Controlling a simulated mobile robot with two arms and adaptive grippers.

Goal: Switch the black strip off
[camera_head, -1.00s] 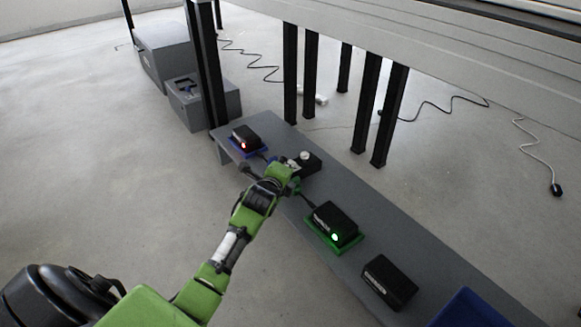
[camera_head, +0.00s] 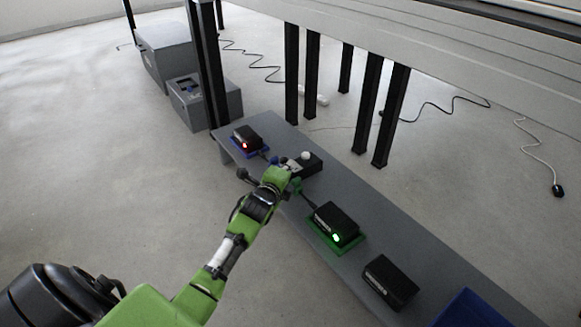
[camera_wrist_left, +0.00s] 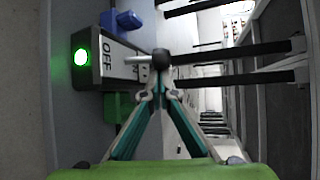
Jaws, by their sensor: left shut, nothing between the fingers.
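A black strip box (camera_head: 312,166) with a white round part on top sits on the grey bench. In the left wrist view the box (camera_wrist_left: 90,75) has a lit green light at one end, an OFF label and a pale lever (camera_wrist_left: 137,60). My left gripper (camera_head: 290,176) is over the near side of the box. Its fingers are shut with nothing between them; in the wrist view the closed tips (camera_wrist_left: 160,62) are close to the lever's end. I cannot tell whether they touch it. The wrist hides part of the box in the head view. My right gripper is not in view.
On the grey bench (camera_head: 375,215) stand a black box (camera_head: 246,138) with a red light on a blue tray, one (camera_head: 336,220) with a green light on a green tray, and a plain black box (camera_head: 388,282). Black posts (camera_head: 390,115) rise behind the bench.

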